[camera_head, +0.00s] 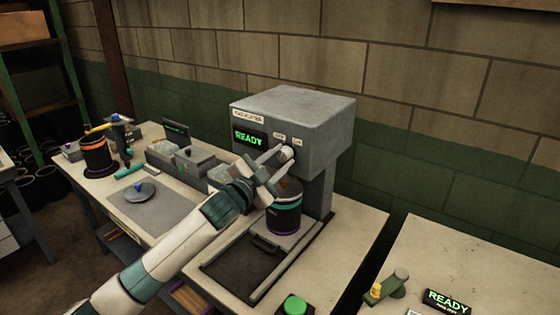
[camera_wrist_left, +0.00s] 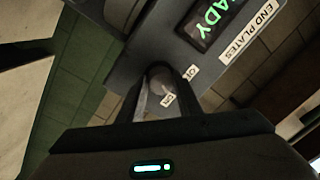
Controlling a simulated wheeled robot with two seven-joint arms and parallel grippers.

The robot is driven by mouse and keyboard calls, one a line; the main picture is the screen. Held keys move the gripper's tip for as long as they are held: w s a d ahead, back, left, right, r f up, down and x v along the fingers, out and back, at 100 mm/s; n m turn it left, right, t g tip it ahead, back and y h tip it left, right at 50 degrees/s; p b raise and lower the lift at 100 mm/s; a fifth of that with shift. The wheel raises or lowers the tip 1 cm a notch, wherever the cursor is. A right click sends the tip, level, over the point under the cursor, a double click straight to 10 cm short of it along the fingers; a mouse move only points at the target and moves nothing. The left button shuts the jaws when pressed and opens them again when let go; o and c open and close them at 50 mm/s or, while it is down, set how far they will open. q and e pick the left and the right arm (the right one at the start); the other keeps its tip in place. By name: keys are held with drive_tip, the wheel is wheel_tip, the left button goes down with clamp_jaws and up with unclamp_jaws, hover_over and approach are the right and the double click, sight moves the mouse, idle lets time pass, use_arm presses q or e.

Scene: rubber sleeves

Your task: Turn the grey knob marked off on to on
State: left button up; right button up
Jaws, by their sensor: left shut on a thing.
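The grey knob (camera_head: 287,152) is on the front of a grey machine (camera_head: 300,115), below two small white labels and right of a screen (camera_head: 249,138) reading READY. My left gripper (camera_head: 274,162) reaches up to it from the front left and is shut on it. In the left wrist view the round knob (camera_wrist_left: 160,78) sits between the two dark fingertips (camera_wrist_left: 160,85). The fingers partly hide the knob, so I cannot tell exactly which label it points to. My right gripper is not in view.
A dark cylinder with teal and purple bands (camera_head: 284,208) stands under the machine head, close below my gripper. A dark tray (camera_head: 245,262) and a green button (camera_head: 295,305) are in front. Small boxes (camera_head: 185,160) and a striped container (camera_head: 96,156) stand on the left.

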use_arm(q)
drive_tip(key=shift+m, duration=1.3)
drive_tip(key=o, duration=1)
drive_tip(key=shift+o, duration=0.2)
drive_tip(key=shift+b+v, duration=0.45)
drive_tip(key=shift+v, duration=0.3)
drive_tip(key=b+v, duration=0.5)
drive_tip(key=v, duration=1.1)
drive_tip(key=shift+f, duration=0.15)
drive_tip(key=shift+w, duration=0.1)
